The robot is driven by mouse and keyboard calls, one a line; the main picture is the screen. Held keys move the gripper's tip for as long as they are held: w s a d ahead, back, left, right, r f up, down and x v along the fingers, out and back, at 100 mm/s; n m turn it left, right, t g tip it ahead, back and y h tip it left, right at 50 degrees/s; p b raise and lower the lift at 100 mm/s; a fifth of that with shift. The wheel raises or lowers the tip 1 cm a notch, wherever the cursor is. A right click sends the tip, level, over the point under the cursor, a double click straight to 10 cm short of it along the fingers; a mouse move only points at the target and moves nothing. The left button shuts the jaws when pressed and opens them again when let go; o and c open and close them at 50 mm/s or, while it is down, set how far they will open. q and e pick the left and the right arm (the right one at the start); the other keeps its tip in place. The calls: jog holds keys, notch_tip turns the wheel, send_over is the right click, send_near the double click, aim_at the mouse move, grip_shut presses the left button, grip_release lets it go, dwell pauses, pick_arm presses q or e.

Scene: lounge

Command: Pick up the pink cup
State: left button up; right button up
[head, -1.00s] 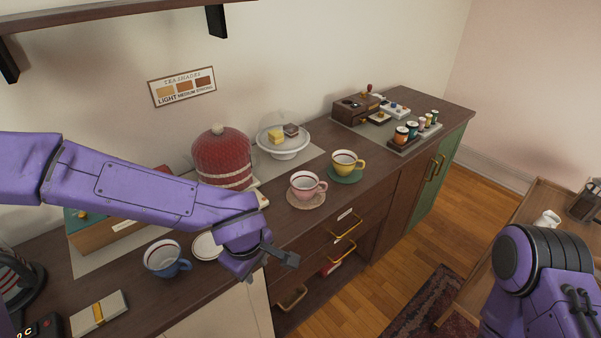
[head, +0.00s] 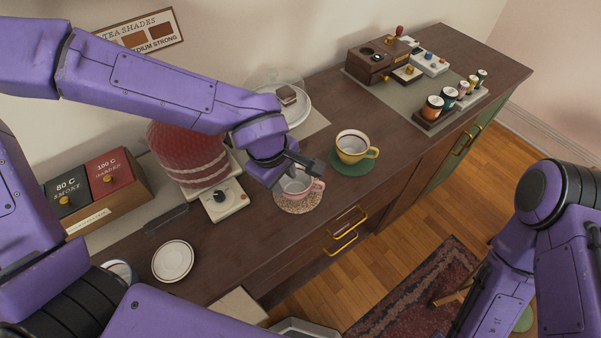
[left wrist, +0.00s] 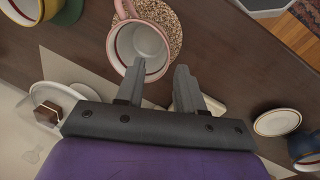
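The pink cup (head: 296,187) stands upright on a speckled round coaster (head: 298,205) near the counter's front edge, its handle to the right in the head view. My left gripper (head: 296,168) is over the cup and partly covers it. In the left wrist view the two fingers (left wrist: 157,85) are apart with nothing between them. One fingertip overlaps the rim of the pink cup (left wrist: 140,45) in that picture; I cannot tell whether it touches. My right arm shows at the right of the head view, but its fingers are not visible.
A yellow cup (head: 352,147) on a green coaster (head: 351,163) stands right of the pink cup. Behind are a red cozy (head: 185,155) and a cake stand (head: 295,107). A white saucer (head: 173,261) lies at left. Bare counter lies between saucer and coaster.

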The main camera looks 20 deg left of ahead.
aim_at(286, 196)
pick_arm(q)
jog(key=shift+s+f, duration=0.7)
jog(key=shift+f, duration=0.1)
jog(key=f, duration=0.2)
jog(key=w+f, duration=0.2)
jog(key=f, duration=0.1)
jog(key=shift+w+d+f, duration=0.15)
jog(key=shift+f, duration=0.15)
jog(key=shift+s+r, duration=0.2)
jog(key=shift+s, duration=0.15)
jog(key=c, duration=0.4)
grip_shut()
